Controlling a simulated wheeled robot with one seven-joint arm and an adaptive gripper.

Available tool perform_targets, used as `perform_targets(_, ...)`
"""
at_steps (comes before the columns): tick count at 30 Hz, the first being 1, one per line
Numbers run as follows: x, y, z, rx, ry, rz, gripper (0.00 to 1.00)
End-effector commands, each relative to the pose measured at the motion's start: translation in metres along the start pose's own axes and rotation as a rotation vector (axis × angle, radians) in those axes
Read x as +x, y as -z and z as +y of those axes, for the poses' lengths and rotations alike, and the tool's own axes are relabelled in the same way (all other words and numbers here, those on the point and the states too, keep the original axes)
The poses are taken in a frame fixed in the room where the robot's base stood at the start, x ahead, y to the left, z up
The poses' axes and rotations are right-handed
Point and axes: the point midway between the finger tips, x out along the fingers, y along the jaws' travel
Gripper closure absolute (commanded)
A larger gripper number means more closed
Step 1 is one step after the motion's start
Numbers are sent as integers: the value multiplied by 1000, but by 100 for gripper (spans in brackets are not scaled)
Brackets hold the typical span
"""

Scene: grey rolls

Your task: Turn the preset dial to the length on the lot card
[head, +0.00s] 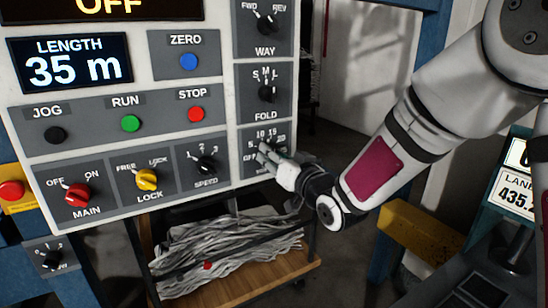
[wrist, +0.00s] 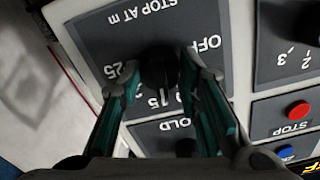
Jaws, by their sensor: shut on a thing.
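The preset dial (wrist: 158,68) is a black knob on a grey plate marked "STOP AT m", with OFF, 15 and 25 readable around it in the wrist view. My gripper (wrist: 160,66) is shut on this knob, one finger on each side. In the head view my gripper (head: 264,158) reaches the panel's lower right plate (head: 248,137) and hides the knob. The numbers 10 and 15 show above the fingers there. I cannot tell which mark the knob points to. No card is clearly readable as the lot card.
The panel display (head: 70,66) reads LENGTH 35 m. The FOLD knob (head: 267,93) sits just above my gripper, and the SPEED knob (head: 206,163) to its left. A wooden cart (head: 255,283) with grey strips stands below.

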Motion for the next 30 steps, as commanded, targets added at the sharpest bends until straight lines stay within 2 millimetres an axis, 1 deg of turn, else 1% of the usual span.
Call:
perform_targets(1,-1,-3,1,34,-2,-6,97)
perform_targets(6,-1,-3,1,128,-2,-6,97)
perform_targets(12,-1,-3,0,194,-1,-7,97)
perform_targets(29,0,-3,0,222,-1,-7,97)
perform_targets(30,0,-3,0,222,-1,-7,62)
